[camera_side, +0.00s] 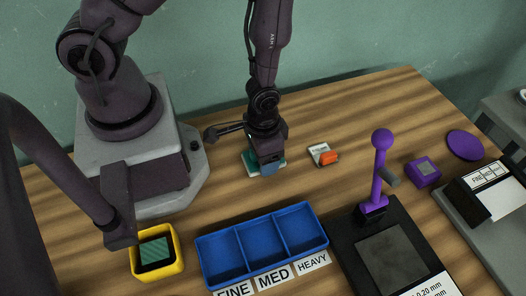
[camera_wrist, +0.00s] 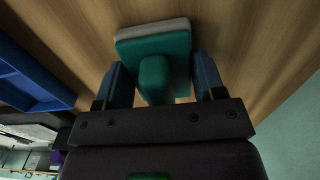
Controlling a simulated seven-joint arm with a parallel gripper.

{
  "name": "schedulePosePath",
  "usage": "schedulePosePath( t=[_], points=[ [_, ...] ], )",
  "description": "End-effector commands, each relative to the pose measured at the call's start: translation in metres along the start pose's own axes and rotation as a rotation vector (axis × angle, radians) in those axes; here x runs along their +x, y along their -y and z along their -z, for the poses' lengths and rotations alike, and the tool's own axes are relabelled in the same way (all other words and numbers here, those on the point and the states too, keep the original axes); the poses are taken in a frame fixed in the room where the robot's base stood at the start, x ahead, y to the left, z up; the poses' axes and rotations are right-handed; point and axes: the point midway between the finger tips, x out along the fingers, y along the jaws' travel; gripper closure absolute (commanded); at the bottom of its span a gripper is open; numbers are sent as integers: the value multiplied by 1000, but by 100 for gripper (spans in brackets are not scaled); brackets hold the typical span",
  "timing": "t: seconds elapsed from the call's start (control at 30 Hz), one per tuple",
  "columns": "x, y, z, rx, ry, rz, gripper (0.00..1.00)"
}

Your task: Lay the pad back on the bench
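The pad (camera_side: 249,158) is a teal block with a pale grey layer on one face. It sits at bench level below my gripper, at the back middle of the wooden bench (camera_side: 220,215). In the wrist view the pad (camera_wrist: 160,38) carries a rounded teal grip (camera_wrist: 155,78). My gripper (camera_side: 267,166) points down over it. In the wrist view the blue fingers of my gripper (camera_wrist: 160,85) stand on either side of the grip, with a gap visible at least on the right. The gripper looks open. Its fingers partly hide the pad in the side view.
A blue three-part tray (camera_side: 262,245) labelled FINE, MED, HEAVY lies in front. A yellow bin (camera_side: 176,262) holds green netting. A white-and-orange item (camera_side: 322,155) lies right of the pad. A purple-lever device (camera_side: 378,190), purple box (camera_side: 423,171) and purple disc (camera_side: 465,145) stand further right.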

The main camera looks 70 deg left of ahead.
Motion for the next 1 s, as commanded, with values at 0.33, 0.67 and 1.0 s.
schedulePosePath(
  t=[0.33, 0.67, 1.0],
  points=[
    [0, 0, 0, 0, 0, 0, 12],
    [-26, 0, 2, 0, -6, 0, 12],
    [-84, -1, 1, 4, -7, -1, 12]
  ],
)
